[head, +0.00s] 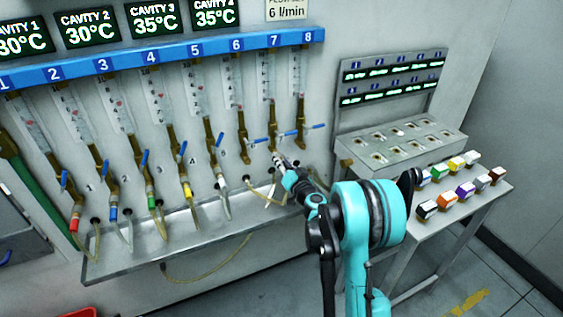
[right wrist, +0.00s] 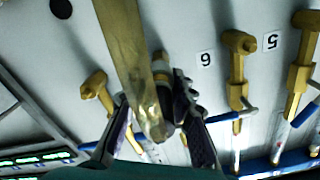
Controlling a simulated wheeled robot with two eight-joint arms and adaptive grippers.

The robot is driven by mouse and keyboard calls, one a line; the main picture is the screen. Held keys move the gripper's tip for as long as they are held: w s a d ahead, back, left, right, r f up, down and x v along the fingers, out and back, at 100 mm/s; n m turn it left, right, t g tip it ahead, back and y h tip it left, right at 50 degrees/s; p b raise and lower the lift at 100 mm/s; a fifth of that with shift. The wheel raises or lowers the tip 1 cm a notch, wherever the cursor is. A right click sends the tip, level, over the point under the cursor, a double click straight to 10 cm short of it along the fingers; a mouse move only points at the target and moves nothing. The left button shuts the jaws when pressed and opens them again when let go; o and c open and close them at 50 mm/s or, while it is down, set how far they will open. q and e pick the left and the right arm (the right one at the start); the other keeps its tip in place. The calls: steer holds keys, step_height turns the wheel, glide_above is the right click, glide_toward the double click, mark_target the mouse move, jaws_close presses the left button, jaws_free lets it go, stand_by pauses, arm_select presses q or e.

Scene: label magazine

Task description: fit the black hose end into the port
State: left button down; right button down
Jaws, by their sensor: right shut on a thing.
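My right gripper (head: 280,161) reaches to the lower end of the column-7 brass fitting (head: 273,140) on the wall panel. In the right wrist view, its two fingers (right wrist: 160,125) are shut on the black hose end (right wrist: 167,130), seen between the fingertips. The tan hose (right wrist: 126,55) runs across the foreground and partly covers it. A brass fitting (right wrist: 160,68) shows just behind the hose end, left of the number 6. Whether the hose end touches or sits in the port there I cannot tell. My left gripper is not in view.
Neighbouring brass fittings (right wrist: 238,45) with blue-handled valves stand close on both sides. Red, blue, green, yellow and white hose ends sit at columns 1 to 5. A metal trough (head: 110,268) runs below. A table at right holds several coloured blocks (head: 465,188).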

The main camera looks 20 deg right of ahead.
steer(key=c, duration=1.2)
jaws_free()
steer(key=shift+w, duration=0.1)
steer(key=s, duration=1.2)
steer(key=shift+d, duration=0.2)
